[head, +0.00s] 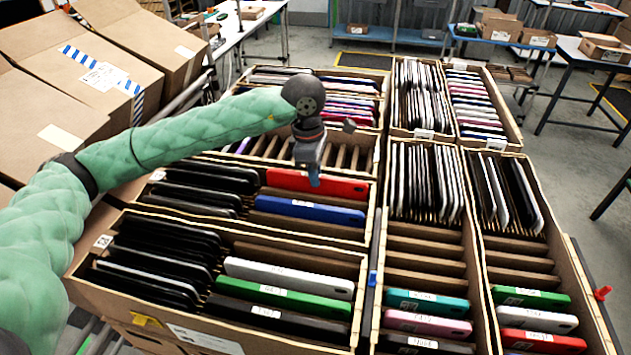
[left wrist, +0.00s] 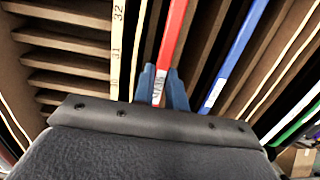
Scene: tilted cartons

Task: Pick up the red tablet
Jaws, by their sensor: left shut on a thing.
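The red tablet (head: 345,188) stands on edge in a slot of the middle-left carton (head: 372,210), behind a blue tablet (head: 300,209). My left gripper (head: 314,180) reaches down from above and is shut on the red tablet's upper edge. In the left wrist view the two blue fingertips (left wrist: 161,88) sit on either side of the red tablet (left wrist: 174,35), at its white label. The blue tablet (left wrist: 240,50) runs beside it, apart from the fingers. The tablet's lower part is hidden in the carton. My right gripper is not in view.
Black tablets (head: 205,185) fill the slots to the left. The front carton (head: 360,265) holds white, green and black tablets. Cartons on the right hold more tablets, including another red one (head: 540,341). Empty slots (head: 345,155) lie just behind the red tablet.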

